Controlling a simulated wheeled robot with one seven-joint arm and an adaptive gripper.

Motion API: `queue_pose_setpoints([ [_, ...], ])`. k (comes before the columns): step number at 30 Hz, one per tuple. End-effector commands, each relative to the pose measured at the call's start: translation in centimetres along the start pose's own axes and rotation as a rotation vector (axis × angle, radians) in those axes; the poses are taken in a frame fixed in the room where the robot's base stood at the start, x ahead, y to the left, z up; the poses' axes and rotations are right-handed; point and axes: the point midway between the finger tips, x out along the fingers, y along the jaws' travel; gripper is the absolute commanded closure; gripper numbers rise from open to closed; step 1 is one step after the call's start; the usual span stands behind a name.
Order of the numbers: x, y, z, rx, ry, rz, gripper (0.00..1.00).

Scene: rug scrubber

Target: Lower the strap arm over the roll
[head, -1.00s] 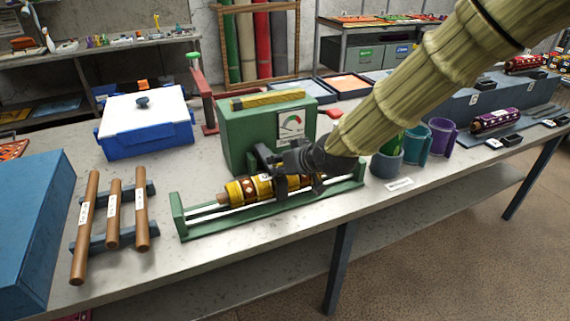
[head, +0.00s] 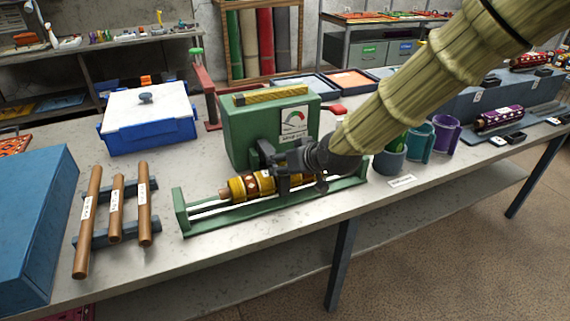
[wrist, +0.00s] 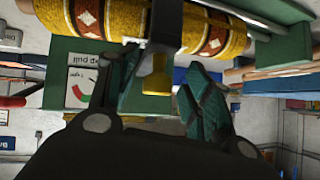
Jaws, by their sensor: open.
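The yellow roll (head: 252,186), with red-brown and white diamond bands, lies on rails in a green frame (head: 180,214). It also shows across the top of the wrist view (wrist: 205,27). A dark strap arm (wrist: 166,22) crosses the roll there, with a brass-coloured tab (wrist: 157,75) pointing towards me. In the head view my gripper partly hides this area; whether the strap touches the roll I cannot tell. My gripper (head: 278,172) is at the roll's right part. In the wrist view the open fingers (wrist: 158,90) stand on either side of the tab, with gaps visible.
A green box with a gauge (head: 292,121) stands directly behind the roll. Mugs (head: 388,162) stand close to the right of the frame. Brown rods (head: 116,205) on a rack and a blue box (head: 150,130) are at left. The bench's front edge is near the frame.

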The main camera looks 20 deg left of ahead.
Motion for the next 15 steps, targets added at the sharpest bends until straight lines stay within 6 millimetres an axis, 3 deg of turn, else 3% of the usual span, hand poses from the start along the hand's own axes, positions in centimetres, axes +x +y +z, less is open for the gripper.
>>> queue_pose_setpoints([
  [5,-1.8,0.1,-0.2,0.001,0.002,0.001,0.50],
  [15,-8.0,0.1,0.0,0.003,0.000,0.001,0.50],
])
